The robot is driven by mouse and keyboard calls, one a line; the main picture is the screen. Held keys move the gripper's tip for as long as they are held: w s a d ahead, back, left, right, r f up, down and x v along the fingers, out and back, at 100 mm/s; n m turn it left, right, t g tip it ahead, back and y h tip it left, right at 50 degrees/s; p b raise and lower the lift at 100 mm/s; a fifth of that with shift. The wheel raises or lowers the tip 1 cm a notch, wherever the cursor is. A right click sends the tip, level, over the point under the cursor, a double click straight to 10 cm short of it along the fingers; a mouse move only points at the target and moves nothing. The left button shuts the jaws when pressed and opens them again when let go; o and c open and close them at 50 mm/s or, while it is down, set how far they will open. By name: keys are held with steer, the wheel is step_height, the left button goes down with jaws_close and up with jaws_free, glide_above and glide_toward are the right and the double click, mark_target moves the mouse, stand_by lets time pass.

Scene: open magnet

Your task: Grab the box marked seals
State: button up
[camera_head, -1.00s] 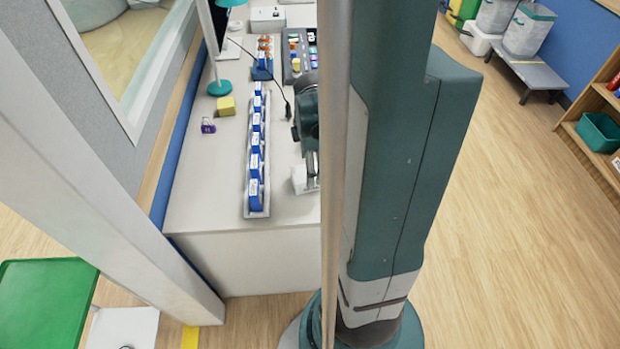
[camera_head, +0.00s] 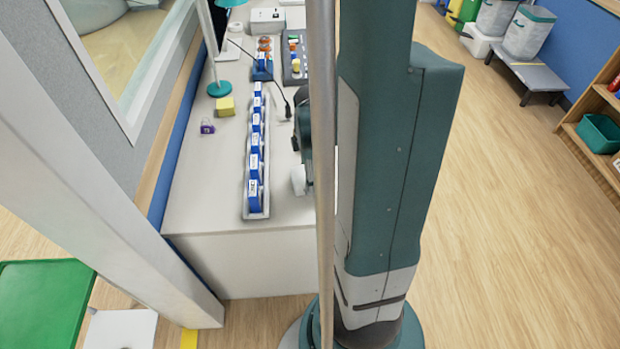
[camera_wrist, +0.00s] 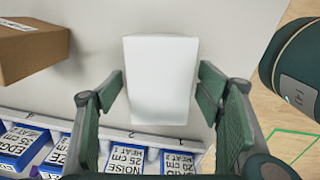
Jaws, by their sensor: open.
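No marking that reads "seals" is legible in any view. In the wrist view, a plain white block (camera_wrist: 160,80) lies on the pale tabletop between the fingers of my gripper (camera_wrist: 161,98). The fingers are open on either side of it, and I see gaps on both sides. No writing shows on its visible faces. In the head view, part of the white block (camera_head: 298,180) shows beside my arm, which hides most of the gripper.
A long pale tray (camera_head: 257,216) holds a row of blue labelled boxes (camera_head: 254,190). In the wrist view these boxes (camera_wrist: 125,160) lie just below the white block. A yellow block (camera_head: 226,106), a purple item (camera_head: 207,128) and a teal lamp (camera_head: 218,88) stand farther left.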

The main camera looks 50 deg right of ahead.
steer(key=c, duration=1.1)
steer(key=shift+r, duration=0.1)
steer(key=shift+r+p, duration=1.45)
steer(key=shift+r, duration=3.45)
